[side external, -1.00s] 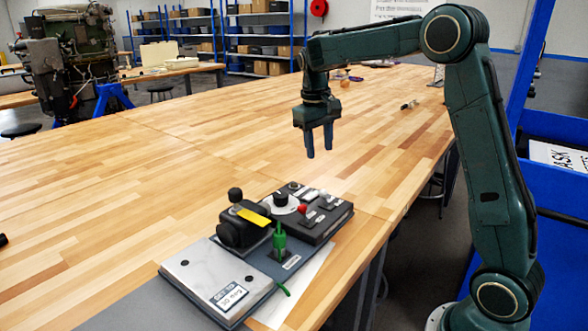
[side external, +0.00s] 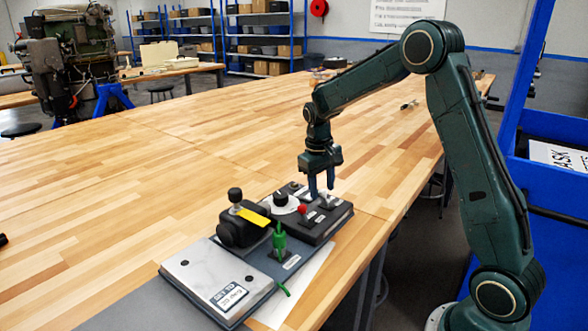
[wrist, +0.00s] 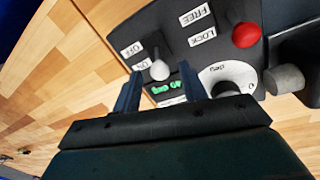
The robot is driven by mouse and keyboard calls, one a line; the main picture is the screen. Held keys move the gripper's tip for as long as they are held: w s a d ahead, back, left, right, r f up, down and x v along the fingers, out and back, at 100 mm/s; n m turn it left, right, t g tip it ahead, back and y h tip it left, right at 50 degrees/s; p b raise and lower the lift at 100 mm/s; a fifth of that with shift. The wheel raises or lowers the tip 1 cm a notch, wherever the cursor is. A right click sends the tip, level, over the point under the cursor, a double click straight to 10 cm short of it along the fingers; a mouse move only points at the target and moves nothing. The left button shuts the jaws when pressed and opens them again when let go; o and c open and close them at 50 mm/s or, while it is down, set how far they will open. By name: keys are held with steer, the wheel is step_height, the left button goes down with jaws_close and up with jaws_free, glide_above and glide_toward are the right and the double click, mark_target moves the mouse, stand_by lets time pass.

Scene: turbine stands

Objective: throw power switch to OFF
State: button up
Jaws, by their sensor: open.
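The power switch is a small toggle with a pale grey knob (wrist: 160,70) on the dark control panel (wrist: 210,18). In the wrist view its knob is beside the ON label (wrist: 143,64), farther from the OFF label (wrist: 131,48). My gripper (wrist: 158,73) is open, with one finger on each side of the knob in that view. Contact cannot be told. In the side view my gripper (side external: 322,196) points down over the back right part of the panel, partly hiding the switch.
A red-knobbed lever (wrist: 246,35) stands near FREE and LOCK labels. A white dial (wrist: 228,78) is close by. In the side view, a black block with a yellow tag (side external: 250,216) and a green lever (side external: 279,238) stand to the left.

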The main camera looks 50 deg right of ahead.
steer(key=shift+f, duration=0.1)
jaws_close()
steer(key=shift+s+t, duration=0.2)
steer(key=shift+t, duration=0.1)
steer(key=shift+s+r+t, duration=0.2)
steer(key=shift+s+t, duration=0.45)
steer(key=shift+t, duration=0.45)
steer(key=s+t, duration=0.1)
steer(key=t, duration=0.1)
steer(key=shift+s+t, duration=0.2)
steer(key=shift+t, duration=0.1)
steer(key=shift+s+f+m+t, duration=0.25)
steer(key=shift+s+t, duration=0.3)
steer(key=shift+t, duration=0.55)
steer(key=shift+s+f+m+t, duration=0.2)
steer(key=shift+s+t, duration=0.35)
steer(key=shift+t, duration=0.55)
